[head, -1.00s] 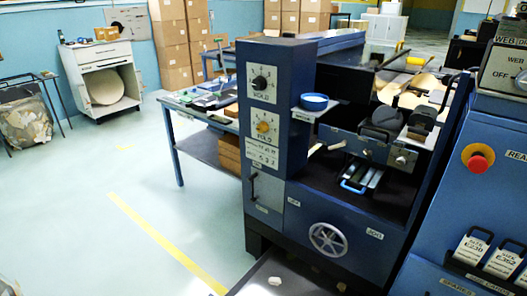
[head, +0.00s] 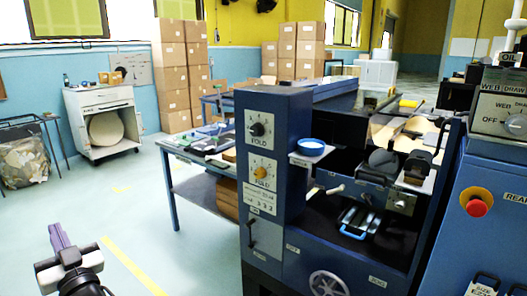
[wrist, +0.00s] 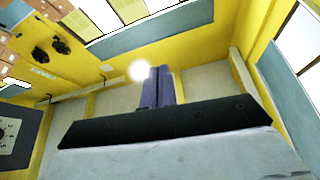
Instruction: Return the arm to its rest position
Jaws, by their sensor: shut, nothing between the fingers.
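My gripper (head: 57,235) shows at the lower left of the head view, over the open floor and left of the blue machine (head: 268,190). Its purple fingers point up and lie together with nothing between them. In the wrist view the two closed fingers (wrist: 158,88) stand above a black bar, with the wall and windows behind them. The rest of my arm is mostly below the head view's edge.
The blue machine with dials and a handwheel stands at centre right, with a control cabinet (head: 480,215) at far right. A work table (head: 190,165) is behind it. A white cabinet (head: 100,122) and stacked cartons (head: 172,70) line the wall.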

